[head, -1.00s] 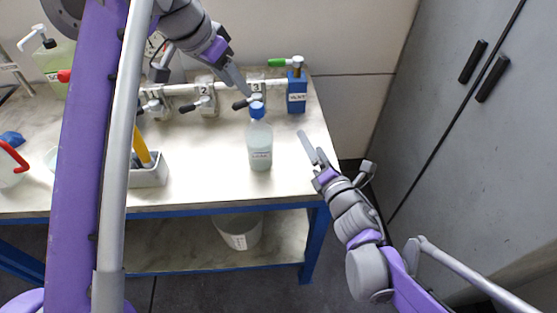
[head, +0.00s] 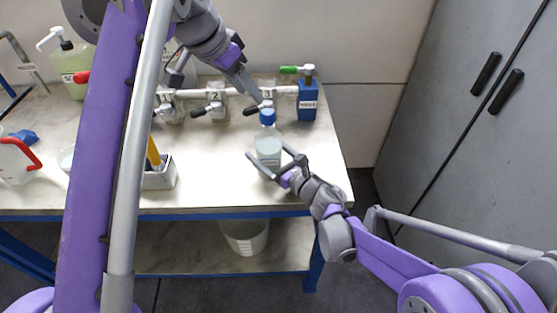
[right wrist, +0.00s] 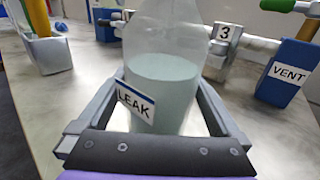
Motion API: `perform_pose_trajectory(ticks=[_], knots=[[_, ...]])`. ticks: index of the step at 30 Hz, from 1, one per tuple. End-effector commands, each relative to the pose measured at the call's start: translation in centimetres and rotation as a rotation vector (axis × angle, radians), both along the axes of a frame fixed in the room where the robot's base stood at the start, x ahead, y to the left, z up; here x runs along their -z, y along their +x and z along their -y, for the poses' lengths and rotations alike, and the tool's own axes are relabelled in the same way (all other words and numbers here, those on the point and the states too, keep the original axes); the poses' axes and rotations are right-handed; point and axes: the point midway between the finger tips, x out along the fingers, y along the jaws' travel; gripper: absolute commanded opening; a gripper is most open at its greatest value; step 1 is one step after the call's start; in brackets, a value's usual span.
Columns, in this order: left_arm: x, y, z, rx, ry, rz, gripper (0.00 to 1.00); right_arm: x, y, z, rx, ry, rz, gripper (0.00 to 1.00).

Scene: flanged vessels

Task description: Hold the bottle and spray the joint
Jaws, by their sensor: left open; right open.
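The clear bottle (head: 269,147) with a blue cap (head: 267,116) stands upright on the bench, holding pale liquid. In the right wrist view the bottle (right wrist: 165,75) bears a LEAK label (right wrist: 136,102). My right gripper (head: 266,151) is open, with one finger on each side of the bottle's body; I cannot tell whether they touch it. My left gripper (head: 255,91) points down just above and behind the cap and looks apart from it; its jaws are open. Joints tagged 2 (head: 214,96) and 3 (head: 267,94) sit on the white pipe behind the bottle.
A blue VENT block (head: 307,103) with a green-handled valve (head: 290,69) ends the pipe at right. A grey holder (head: 160,178) with a yellow-handled tool stands at left. A grey cabinet (head: 440,110) is at right. A bucket (head: 245,236) sits on the lower shelf.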

Motion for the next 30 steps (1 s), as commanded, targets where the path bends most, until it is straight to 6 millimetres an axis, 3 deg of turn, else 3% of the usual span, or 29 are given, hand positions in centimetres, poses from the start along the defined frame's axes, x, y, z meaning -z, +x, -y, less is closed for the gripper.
perform_pose_trajectory(ticks=[6,17,30], knots=[[0.0,0.0,0.0,0.0,0.0,0.0,0.5,0.0,1.7,-1.4,0.0,0.002,-0.001,1.0],[0.0,0.0,0.0,0.0,0.0,0.0,0.5,0.0,2.0,-1.6,0.001,0.002,-0.001,0.98],[0.0,0.0,0.0,0.0,0.0,0.0,0.5,0.0,2.0,-1.6,0.001,0.002,-0.001,0.19]])
